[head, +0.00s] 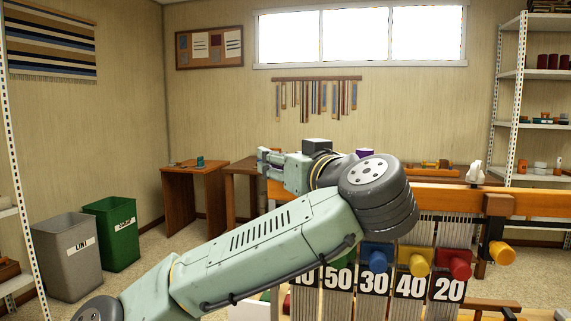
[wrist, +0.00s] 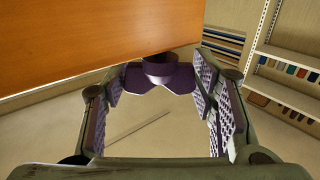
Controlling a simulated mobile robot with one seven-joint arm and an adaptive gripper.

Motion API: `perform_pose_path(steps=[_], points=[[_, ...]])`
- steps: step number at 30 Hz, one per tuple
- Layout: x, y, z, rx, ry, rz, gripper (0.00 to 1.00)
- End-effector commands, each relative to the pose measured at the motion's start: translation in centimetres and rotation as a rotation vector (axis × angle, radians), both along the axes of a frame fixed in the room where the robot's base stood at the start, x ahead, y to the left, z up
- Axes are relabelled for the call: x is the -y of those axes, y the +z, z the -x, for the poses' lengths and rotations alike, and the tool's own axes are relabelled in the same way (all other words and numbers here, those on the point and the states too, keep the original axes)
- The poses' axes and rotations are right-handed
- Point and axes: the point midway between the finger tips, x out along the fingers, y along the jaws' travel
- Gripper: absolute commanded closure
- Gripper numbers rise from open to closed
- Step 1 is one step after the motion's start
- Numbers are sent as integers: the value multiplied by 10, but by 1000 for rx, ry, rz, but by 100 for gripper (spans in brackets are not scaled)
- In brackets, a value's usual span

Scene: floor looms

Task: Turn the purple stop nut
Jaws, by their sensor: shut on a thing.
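The purple stop nut (wrist: 160,72) shows in the wrist view at the lower edge of an orange wooden beam (wrist: 90,40). It has a round collar and wings spreading to both sides. The patterned finger pads of my gripper (wrist: 160,95) stand on either side of the nut, shut on its wings. In the head view my gripper (head: 268,158) is at the left end of the loom, pointing left, and I cannot make out the nut there. A small purple piece (head: 364,153) shows behind my wrist; I cannot tell what it is.
The loom's wooden beam (head: 440,196) runs right behind my arm. Below it hang blue (head: 377,257), yellow (head: 416,262) and red (head: 456,264) knobs over numbered plates. A wooden table (head: 195,185), a grey bin (head: 68,256) and a green bin (head: 112,232) stand left.

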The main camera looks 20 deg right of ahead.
Motion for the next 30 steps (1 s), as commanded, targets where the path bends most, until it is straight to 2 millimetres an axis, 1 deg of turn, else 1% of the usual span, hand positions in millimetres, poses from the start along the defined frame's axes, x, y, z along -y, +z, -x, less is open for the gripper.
perform_pose_path(steps=[17,18,27,30], points=[[-1,-1,-1,-5,30,-2,76],[-1,-1,-1,-5,30,-2,47],[0,-1,0,-3,29,-1,27],[0,-1,0,-3,28,-1,27]])
